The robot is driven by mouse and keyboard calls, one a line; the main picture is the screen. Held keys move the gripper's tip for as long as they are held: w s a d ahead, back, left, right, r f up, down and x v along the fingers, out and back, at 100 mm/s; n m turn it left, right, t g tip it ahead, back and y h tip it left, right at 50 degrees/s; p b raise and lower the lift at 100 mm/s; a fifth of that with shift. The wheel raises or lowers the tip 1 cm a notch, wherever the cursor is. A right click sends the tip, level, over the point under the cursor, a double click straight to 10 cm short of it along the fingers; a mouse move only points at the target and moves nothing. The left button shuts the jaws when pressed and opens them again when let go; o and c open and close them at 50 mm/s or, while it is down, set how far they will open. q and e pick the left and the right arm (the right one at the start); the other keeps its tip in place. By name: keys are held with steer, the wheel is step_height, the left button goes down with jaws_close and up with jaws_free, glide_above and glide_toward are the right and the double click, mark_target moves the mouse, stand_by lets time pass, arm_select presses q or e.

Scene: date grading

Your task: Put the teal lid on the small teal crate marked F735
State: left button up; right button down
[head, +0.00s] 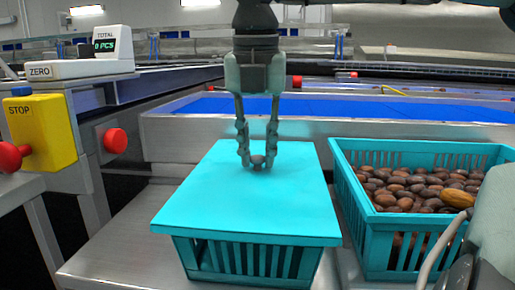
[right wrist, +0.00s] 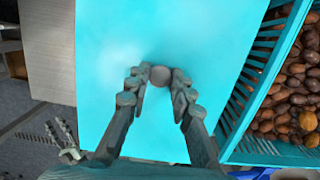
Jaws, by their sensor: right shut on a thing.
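The teal lid (head: 245,205) is a flat sheet with a small round dark knob (head: 257,162) at its middle. It lies over the small teal crate (head: 250,262), covering its top; its front edge sits at the crate's rim, and I cannot tell if it is fully seated. No F735 mark is readable. My right gripper (head: 258,158) points down from above and is shut on the knob. The right wrist view shows the knob (right wrist: 160,76) between its fingertips. My left gripper (right wrist: 62,138) shows small at the lower left there, its fingers apart and empty.
A second teal crate (head: 385,245) full of brown dates stands close on the right, with a narrow gap. A yellow stop box (head: 40,130) with red buttons and a scale display (head: 113,42) are at left. A blue belt (head: 340,108) runs behind.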

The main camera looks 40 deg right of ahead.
steer(key=shift+f, duration=0.2)
steer(key=c, duration=1.3)
jaws_free()
steer(key=shift+o, duration=0.7)
steer(key=o, duration=0.3)
steer(key=shift+r+p, duration=2.45)
steer(key=shift+r, duration=1.1)
